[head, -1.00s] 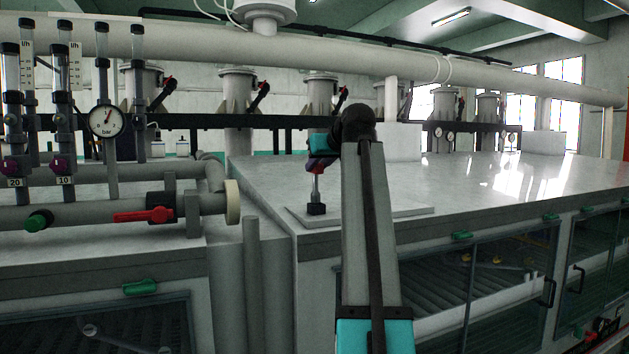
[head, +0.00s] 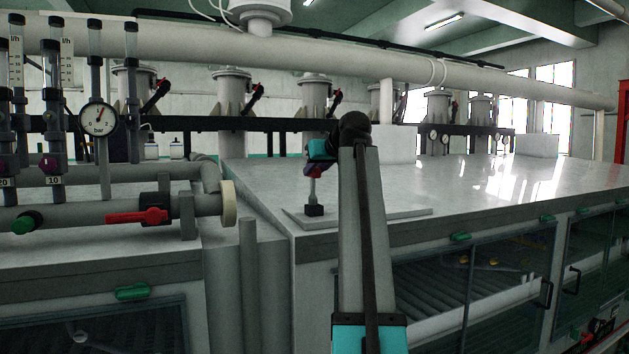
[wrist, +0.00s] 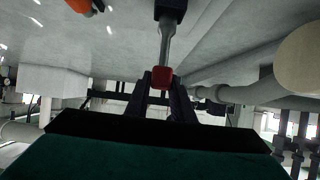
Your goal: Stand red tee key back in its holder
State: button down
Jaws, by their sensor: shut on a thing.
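The red tee key has a red handle end (wrist: 162,77) and a grey shaft (wrist: 166,42). My gripper (wrist: 161,88) is shut on the red handle, with a dark finger on each side. In the head view my gripper (head: 316,168) is over the white plate on the cabinet top, and the key's shaft (head: 312,188) points down, near upright. The shaft's lower end meets a small black block, the holder (head: 314,210), which also shows in the wrist view (wrist: 171,10). I cannot tell how deep the shaft sits in it.
The holder stands on a flat white plate (head: 400,212) near the cabinet's left corner. A pipe with a red-handled valve (head: 137,216) and a pressure gauge (head: 98,118) are to the left. An orange object (wrist: 82,5) shows in the wrist view.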

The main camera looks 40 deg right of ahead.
aim_at(313, 186)
jog(key=shift+s+a+f, duration=0.1)
jog(key=shift+s+f, duration=0.15)
jog(key=shift+f, duration=0.2)
jog(key=shift+s+f, duration=0.2)
jog(key=shift+f, duration=0.25)
jog(key=shift+w+f+b, duration=0.1)
jog(key=shift+f+b, duration=0.15)
jog(key=shift+b, duration=0.05)
jog(key=shift+w, duration=0.2)
jog(key=shift+s, duration=0.1)
jog(key=shift+f, duration=0.1)
jog(key=c, duration=1.5)
grip_release()
jog(key=shift+c, duration=0.2)
